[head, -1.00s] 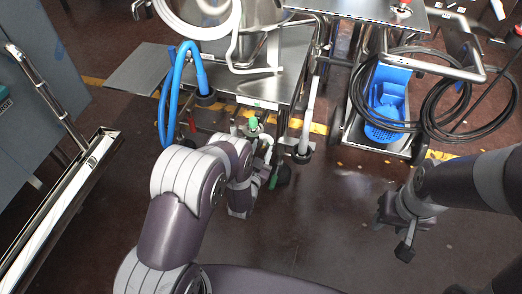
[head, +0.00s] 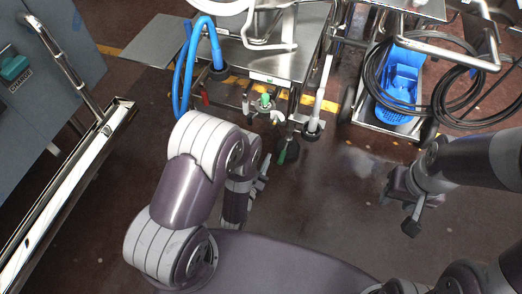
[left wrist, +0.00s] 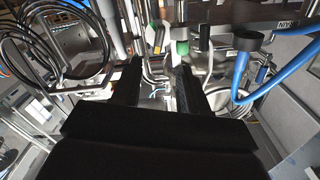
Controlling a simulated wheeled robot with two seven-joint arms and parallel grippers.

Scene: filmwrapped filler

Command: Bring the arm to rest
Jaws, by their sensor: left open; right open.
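My left arm (head: 190,190) rises from the bottom of the head view, bends at the elbow and points its forearm down. The left gripper is mostly hidden beyond the forearm there. In the left wrist view the left gripper (left wrist: 157,85) shows two dark fingers spread apart with nothing held between them. My right gripper (head: 398,208) hangs at the right of the head view above bare floor, open and empty.
A steel table (head: 285,62) with a blue hose (head: 180,75) and green-tipped fittings (head: 265,100) stands ahead. A long steel rail (head: 75,185) runs at left. Dark floor (head: 325,215) between the arms is clear.

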